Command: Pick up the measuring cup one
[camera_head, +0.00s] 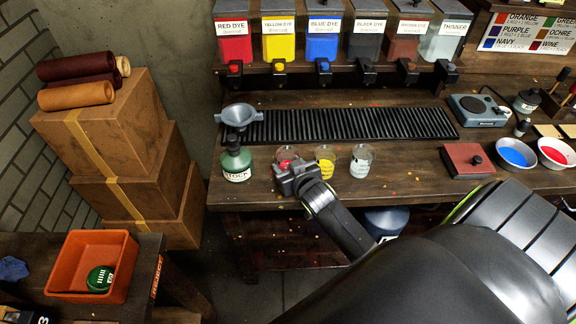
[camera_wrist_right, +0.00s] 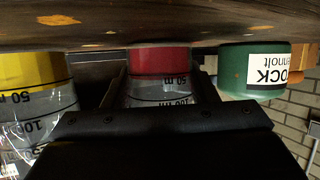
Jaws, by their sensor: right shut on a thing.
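Three clear measuring cups stand in a row on the dark wooden bench (camera_head: 420,152). The leftmost cup (camera_head: 284,153) holds red liquid, the middle cup (camera_head: 325,159) yellow liquid, and the right cup (camera_head: 361,162) looks clear or pale. No cup number is readable. My right gripper (camera_head: 289,170) is at the red cup and hides its lower part. In the right wrist view, which is upside down, the red cup (camera_wrist_right: 160,82) sits between the fingers of my gripper (camera_wrist_right: 160,95), gripped and upright, its base seemingly at the bench top. The yellow cup (camera_wrist_right: 30,80) is close beside it. My left gripper is out of view.
A green stock bottle (camera_head: 236,162) stands close to the left of the red cup, and shows in the wrist view (camera_wrist_right: 235,75). A grey funnel (camera_head: 238,115) sits just above it. A black ribbed strip (camera_head: 350,124) lies behind the cups. Dye dispensers (camera_head: 322,45) hang above.

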